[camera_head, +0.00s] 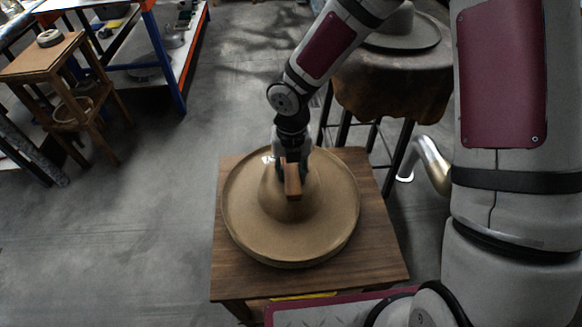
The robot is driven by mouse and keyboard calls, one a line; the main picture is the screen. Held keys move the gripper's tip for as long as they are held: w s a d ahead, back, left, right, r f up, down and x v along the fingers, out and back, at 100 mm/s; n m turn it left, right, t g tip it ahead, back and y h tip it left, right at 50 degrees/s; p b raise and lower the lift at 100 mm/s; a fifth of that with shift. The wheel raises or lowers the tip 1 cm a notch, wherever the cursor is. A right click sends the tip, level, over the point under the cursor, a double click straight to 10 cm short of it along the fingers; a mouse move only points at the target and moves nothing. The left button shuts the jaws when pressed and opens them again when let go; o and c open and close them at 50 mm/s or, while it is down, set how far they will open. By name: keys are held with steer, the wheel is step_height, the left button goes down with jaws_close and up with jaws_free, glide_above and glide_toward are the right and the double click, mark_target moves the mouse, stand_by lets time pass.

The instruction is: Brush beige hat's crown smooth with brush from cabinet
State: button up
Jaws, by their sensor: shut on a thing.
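The beige hat (325,225) lies brim down on a small wooden table (370,262), its crown (283,205) in the middle. My gripper (293,166) is shut on a brown wooden brush (293,187). The brush is at the top of the crown and covers part of it. I cannot tell whether its bristles touch the felt. My gripper and wrist hide the far side of the crown.
A grey hat (402,32) sits on a covered round stand (385,88) behind the table at the right. A metal spout-like pipe (432,165) stands to the right of the table. A wooden stool (52,62) and a blue-legged shelf (160,60) stand at the left. The floor between is clear.

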steer(key=shift+w, duration=2.25)
steer(key=shift+s, duration=0.15)
steer(key=shift+s, duration=1)
steer(key=shift+r+p, duration=0.1)
steer(key=shift+p, duration=0.25)
steer(key=shift+r+p, duration=2.6)
steer(key=shift+r, duration=1.3)
